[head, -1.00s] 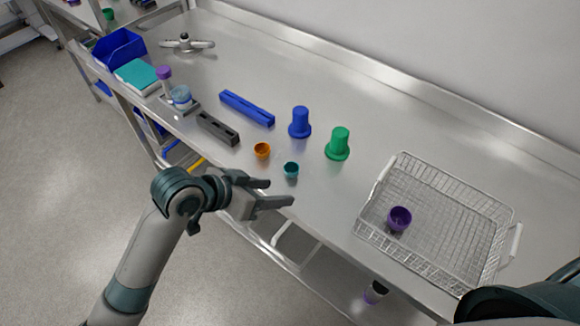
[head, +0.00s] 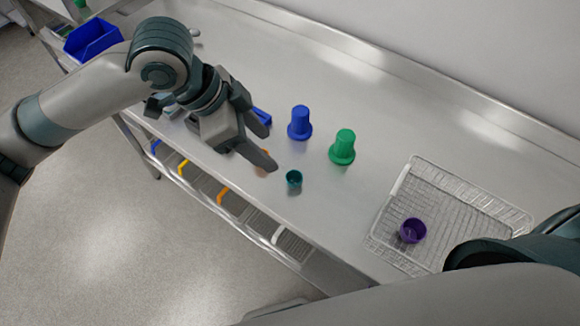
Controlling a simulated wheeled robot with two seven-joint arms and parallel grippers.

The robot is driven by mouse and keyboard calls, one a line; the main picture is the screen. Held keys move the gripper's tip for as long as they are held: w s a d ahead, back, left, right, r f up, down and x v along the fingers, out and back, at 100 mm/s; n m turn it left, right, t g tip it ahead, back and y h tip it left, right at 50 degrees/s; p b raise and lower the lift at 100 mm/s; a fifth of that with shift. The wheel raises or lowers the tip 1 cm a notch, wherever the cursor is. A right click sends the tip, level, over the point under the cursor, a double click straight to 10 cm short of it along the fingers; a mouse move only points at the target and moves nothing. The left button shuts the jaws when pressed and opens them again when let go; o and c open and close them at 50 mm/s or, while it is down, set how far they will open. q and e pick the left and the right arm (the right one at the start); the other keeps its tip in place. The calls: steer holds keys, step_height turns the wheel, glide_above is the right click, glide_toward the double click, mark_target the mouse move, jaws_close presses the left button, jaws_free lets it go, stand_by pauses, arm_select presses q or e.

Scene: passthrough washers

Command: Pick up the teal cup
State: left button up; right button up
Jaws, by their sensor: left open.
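The small teal cup (head: 294,179) stands on the steel table near its front edge, in the middle of the head view. My left gripper (head: 268,143) is open and empty. Its fingers point toward the cup from the upper left and are apart from it. The orange cup is mostly hidden behind my left gripper. My right gripper is not in view.
A blue cup-shaped piece (head: 300,123) and a green one (head: 342,147) stand behind the teal cup. A wire basket (head: 408,188) with a purple cup (head: 412,230) lies to the right. A blue bin (head: 93,40) is at far left.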

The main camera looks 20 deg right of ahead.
arm_select(q)
steer(key=shift+w+a+r+y, duration=0.35)
steer(key=shift+a+r+y, duration=0.05)
steer(key=shift+a, duration=0.25)
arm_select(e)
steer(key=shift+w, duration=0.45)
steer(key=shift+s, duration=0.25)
arm_select(q)
steer(key=shift+p+x, duration=1.7)
steer(key=shift+x, duration=4.4)
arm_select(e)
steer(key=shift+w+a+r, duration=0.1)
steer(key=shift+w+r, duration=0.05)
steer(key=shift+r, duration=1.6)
arm_select(q)
steer(key=shift+d, duration=0.1)
